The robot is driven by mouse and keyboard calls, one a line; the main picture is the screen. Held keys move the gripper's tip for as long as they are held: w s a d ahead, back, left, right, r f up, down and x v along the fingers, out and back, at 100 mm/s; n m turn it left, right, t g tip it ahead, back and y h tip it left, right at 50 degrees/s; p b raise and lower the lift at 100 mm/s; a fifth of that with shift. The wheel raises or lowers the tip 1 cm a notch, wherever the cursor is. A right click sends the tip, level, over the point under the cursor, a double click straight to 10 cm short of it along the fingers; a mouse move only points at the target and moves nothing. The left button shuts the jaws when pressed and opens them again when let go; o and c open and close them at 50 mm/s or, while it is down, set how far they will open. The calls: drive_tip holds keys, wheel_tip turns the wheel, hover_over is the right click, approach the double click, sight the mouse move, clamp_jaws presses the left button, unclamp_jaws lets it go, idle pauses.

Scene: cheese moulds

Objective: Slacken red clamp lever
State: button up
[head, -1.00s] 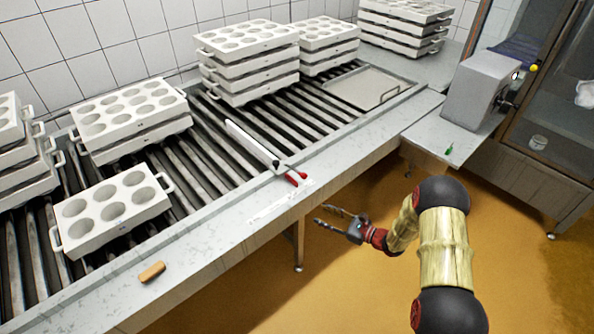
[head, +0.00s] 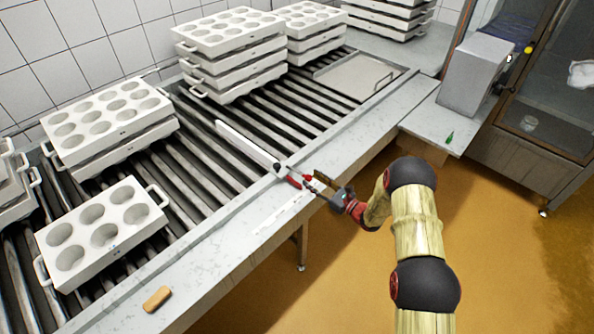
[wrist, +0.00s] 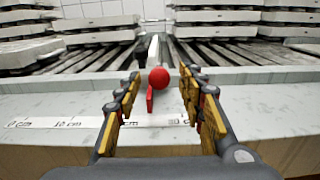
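The red clamp lever (wrist: 151,94) shows in the wrist view as a red ball with a thin red arm below it, at the near end of a long white guide bar (head: 246,145). The bar lies across the rollers, and its clamp sits at the table's front edge. My gripper (wrist: 158,95) is open, with one finger on each side of the lever in the picture. I cannot tell whether the fingers touch it. In the head view the gripper (head: 315,180) partly covers the clamp.
A white mould (head: 104,225) stands on the rollers at left, with stacked moulds (head: 228,45) behind. A paper scale strip (wrist: 60,124) lies along the table's front ledge. A tan block (head: 158,299) lies on the front ledge. A grey machine (head: 474,75) stands at right.

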sight(305, 176)
drive_tip(key=b+x, duration=0.1)
drive_tip(key=x, duration=0.5)
drive_tip(key=shift+w+a, duration=0.2)
drive_tip(key=shift+a, duration=0.15)
drive_tip(key=shift+c, duration=0.8)
clamp_jaws()
